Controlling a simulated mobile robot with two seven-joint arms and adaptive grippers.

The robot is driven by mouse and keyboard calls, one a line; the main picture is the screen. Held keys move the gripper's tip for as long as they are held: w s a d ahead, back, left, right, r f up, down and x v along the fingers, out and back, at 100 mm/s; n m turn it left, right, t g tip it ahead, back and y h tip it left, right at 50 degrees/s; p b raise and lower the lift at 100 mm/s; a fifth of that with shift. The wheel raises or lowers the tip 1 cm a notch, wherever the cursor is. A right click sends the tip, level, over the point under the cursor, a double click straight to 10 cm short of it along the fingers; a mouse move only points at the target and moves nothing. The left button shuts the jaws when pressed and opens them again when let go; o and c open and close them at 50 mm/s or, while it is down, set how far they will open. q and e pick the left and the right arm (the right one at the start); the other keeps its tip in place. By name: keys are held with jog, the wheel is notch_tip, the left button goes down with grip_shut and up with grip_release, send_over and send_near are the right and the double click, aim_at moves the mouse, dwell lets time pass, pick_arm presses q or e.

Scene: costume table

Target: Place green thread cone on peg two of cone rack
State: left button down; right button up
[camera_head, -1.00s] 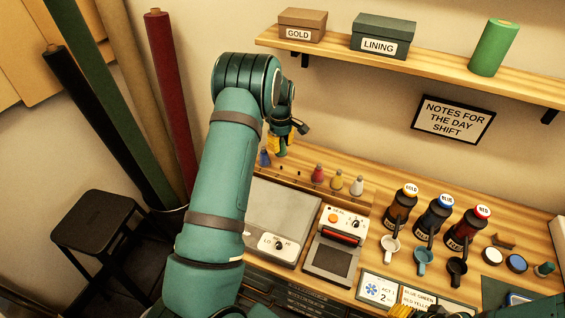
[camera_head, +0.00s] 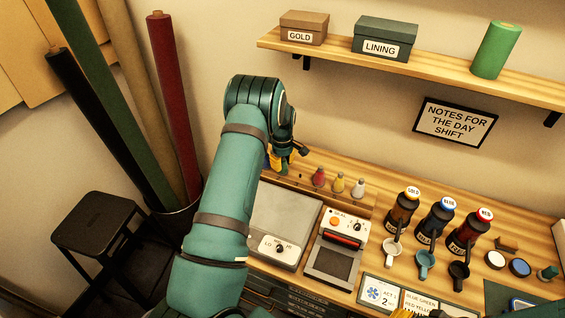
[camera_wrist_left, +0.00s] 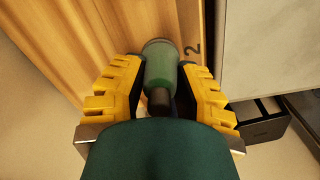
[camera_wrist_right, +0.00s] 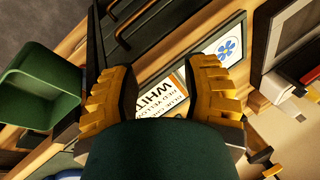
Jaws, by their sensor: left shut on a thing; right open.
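My left gripper (camera_head: 284,162) is low over the left part of the wooden cone rack (camera_head: 350,203). In the left wrist view its yellow fingers (camera_wrist_left: 160,88) are shut on the green thread cone (camera_wrist_left: 160,64). The cone stands over the wood beside a printed number 2 (camera_wrist_left: 193,50); a dark stub shows at its near end. I cannot tell whether the cone is seated on the peg. My right gripper (camera_wrist_right: 160,95) is open and empty above the cards.
Red (camera_head: 319,177), yellow (camera_head: 338,183) and pale (camera_head: 358,188) cones stand to the right on the rack. A sealing device (camera_head: 336,255) and a grey plate unit (camera_head: 283,225) lie in front. Bottles (camera_head: 436,222) and cups fill the right. A green bin (camera_wrist_right: 40,85) shows in the right wrist view.

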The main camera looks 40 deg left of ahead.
pick_arm(q)
jog(key=c, duration=0.7)
grip_release()
jog(key=shift+c, duration=0.2)
notch_tip(320, 180, up, 12)
jog(key=shift+r+p, duration=0.15)
jog(key=shift+p, duration=0.3)
jog(key=shift+s, duration=0.1)
